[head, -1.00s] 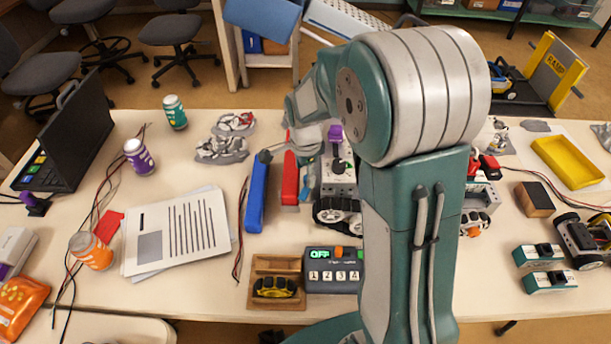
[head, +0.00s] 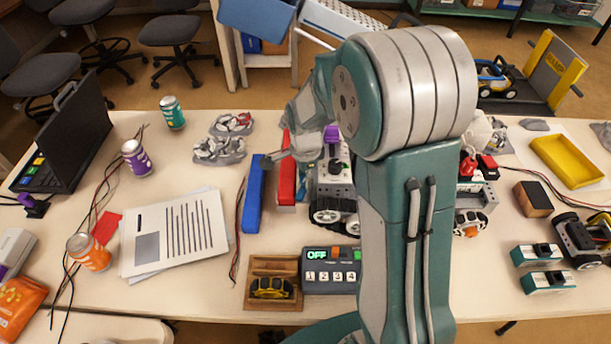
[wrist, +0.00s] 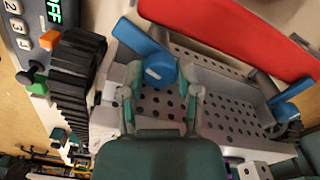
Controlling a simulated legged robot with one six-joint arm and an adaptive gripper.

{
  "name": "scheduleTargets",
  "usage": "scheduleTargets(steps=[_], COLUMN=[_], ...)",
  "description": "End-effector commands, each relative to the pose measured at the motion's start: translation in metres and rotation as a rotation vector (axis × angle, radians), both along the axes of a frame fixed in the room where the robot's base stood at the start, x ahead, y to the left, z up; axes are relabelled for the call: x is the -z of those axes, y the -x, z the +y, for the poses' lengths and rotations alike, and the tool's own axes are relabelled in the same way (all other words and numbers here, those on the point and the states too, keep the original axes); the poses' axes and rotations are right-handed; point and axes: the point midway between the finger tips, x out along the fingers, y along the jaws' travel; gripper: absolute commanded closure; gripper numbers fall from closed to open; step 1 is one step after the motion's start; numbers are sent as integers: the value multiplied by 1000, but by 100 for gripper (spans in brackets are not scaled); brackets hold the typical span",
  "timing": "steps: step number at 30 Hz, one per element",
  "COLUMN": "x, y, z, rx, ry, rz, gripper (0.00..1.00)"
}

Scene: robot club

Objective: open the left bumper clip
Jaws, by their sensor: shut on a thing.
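A blue clip (wrist: 146,42) with a rounded, pale-marked end stands on the perforated grey chassis (wrist: 225,115) of a small robot in the wrist view. My gripper (wrist: 160,74) is around the clip's rounded end, one finger on each side. A second blue clip (wrist: 293,90) is at the right of the chassis, away from my fingers. The red bumper (wrist: 235,40) runs along the chassis's upper edge. In the head view the red bumper (head: 287,178) shows beside the chassis. There my gripper (head: 270,160) is small, and its grasp cannot be made out.
A loose blue bar (head: 254,200) lies left of the red bumper. A control box (head: 331,278) reading OFF and a wooden tray (head: 272,303) are in front. Black tracks (wrist: 75,85) flank the chassis. My arm hides much of the table's middle.

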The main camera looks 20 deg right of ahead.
Motion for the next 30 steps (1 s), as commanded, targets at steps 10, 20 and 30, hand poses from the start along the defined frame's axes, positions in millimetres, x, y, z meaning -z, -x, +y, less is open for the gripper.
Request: scheduleTargets(steps=[10, 20, 30], x=[1, 1, 1], y=[0, 0, 0], z=[0, 0, 0], rx=[-265, -356, -355], ry=[0, 1, 1], rz=[-1, -2, -2], gripper=[100, 100, 22])
